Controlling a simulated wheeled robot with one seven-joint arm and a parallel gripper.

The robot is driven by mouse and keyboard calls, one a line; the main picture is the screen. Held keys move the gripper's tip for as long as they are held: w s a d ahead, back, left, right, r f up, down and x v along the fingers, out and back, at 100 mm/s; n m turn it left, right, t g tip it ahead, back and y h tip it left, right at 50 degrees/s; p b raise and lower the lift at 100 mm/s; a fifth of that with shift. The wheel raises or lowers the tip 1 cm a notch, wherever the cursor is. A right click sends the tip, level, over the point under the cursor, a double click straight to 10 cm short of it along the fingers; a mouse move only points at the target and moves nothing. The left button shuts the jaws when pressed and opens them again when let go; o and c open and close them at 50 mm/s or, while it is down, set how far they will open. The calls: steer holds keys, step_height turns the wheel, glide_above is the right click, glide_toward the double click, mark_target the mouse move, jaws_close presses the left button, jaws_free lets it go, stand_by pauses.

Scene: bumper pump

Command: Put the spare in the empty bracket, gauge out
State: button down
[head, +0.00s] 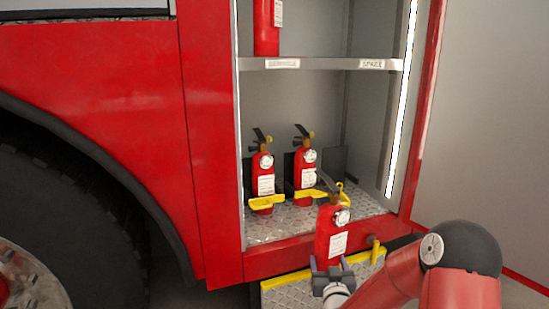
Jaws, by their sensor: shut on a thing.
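The spare, a red extinguisher (329,240) with a white label, dark handle and round white gauge, is upright in my gripper (332,273). The jaws are shut on its lower part. Its gauge faces my camera, slightly to the right. It appears in front of the locker's lower compartment, near the sill. The empty bracket shows as a dark back plate (335,163) at the right of the row, with a yellow strap (352,196) partly behind the spare. The bracket's lower part is hidden by the spare.
Two extinguishers, left (263,180) and middle (305,174), stand in brackets with yellow straps, gauges outward. A shelf (325,64) above carries another red extinguisher (266,27). The red sill (270,262), right door post (424,110) and step (285,291) bound the opening.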

steer(key=s+f, duration=0.6)
steer(key=f, duration=0.5)
steer(key=s, duration=0.1)
steer(key=s+r, duration=0.1)
steer(key=s, duration=0.2)
steer(key=shift+s+a+r, duration=0.1)
steer(key=shift+s+r, duration=0.2)
steer(key=shift+r, duration=0.05)
